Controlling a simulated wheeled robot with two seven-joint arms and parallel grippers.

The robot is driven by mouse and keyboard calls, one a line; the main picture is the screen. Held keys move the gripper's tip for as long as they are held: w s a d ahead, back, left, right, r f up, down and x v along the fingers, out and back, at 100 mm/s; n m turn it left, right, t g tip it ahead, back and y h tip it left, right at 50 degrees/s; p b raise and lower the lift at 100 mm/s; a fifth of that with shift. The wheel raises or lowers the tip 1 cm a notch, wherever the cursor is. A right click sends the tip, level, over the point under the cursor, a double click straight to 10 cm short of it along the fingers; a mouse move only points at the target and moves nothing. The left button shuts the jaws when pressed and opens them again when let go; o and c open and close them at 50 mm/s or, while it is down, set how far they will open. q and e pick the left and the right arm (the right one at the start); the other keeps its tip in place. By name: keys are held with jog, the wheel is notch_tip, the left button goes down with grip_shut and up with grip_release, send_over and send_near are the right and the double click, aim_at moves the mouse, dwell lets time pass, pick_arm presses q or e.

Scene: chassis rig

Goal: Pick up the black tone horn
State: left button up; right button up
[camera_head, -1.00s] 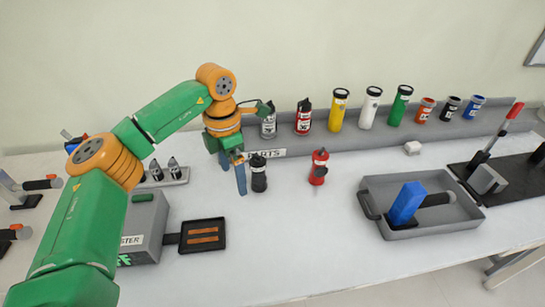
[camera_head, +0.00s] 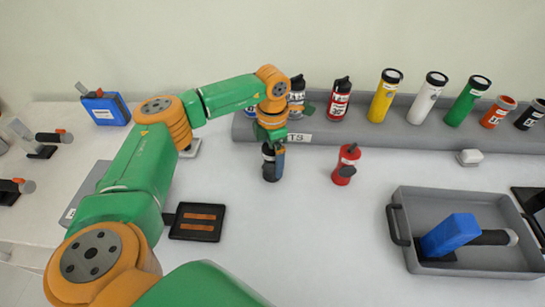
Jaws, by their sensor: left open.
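A small black canister, which looks like the black tone horn (camera_head: 268,170), stands upright on the white table in front of the grey parts rack. My left gripper (camera_head: 275,158) points down right over it. Its jaws are open, and a blue finger shows along the canister's right side. The gripper hides the canister's top, and I cannot tell whether the fingers touch it. My right gripper is not in view.
A red canister (camera_head: 346,165) stands to the right of the gripper. Several coloured cylinders stand in the grey rack (camera_head: 390,140) behind. A grey tray (camera_head: 408,198) holds a blue-headed tool (camera_head: 450,235). A black pad (camera_head: 198,221) lies at front left. The table between pad and tray is clear.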

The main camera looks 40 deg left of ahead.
pick_arm(q)
jog(key=shift+w+f, duration=0.1)
jog(key=c, duration=0.7)
grip_shut()
